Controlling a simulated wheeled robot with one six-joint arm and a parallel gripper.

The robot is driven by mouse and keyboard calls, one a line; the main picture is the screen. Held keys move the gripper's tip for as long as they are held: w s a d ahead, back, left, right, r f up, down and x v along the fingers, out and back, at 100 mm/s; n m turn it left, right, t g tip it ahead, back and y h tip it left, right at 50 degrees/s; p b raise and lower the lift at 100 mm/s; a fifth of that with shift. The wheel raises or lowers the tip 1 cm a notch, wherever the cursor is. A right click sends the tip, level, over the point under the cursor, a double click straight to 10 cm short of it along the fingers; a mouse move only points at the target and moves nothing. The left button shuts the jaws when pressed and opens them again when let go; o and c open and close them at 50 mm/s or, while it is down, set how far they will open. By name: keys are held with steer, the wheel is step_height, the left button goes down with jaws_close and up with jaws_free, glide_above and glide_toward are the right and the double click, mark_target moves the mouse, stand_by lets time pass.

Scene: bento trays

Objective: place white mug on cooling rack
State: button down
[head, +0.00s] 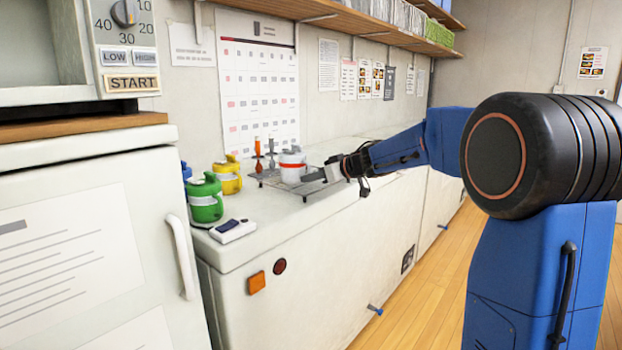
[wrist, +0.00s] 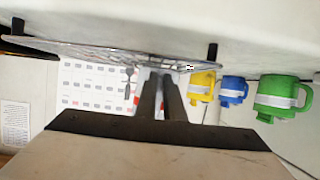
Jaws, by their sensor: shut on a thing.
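The white mug (head: 292,167) has a red band and is upright over the cooling rack (head: 312,190) on the counter. I cannot tell whether its base touches the rack. My gripper (head: 312,176) reaches in from the right and is shut on the mug. In the wrist view, which looks upside down, the two fingers of my gripper (wrist: 161,98) are close together and hide most of the mug. The wire rack (wrist: 105,54) shows there along the top.
A green mug (head: 205,201), a yellow mug (head: 228,178) and a partly hidden blue mug (head: 186,172) stand left of the rack. A small white device (head: 232,231) lies at the counter's front edge. The counter right of the rack is largely clear.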

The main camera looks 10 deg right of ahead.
steer(key=c, duration=1.9)
jaws_free()
steer(key=shift+o, duration=0.2)
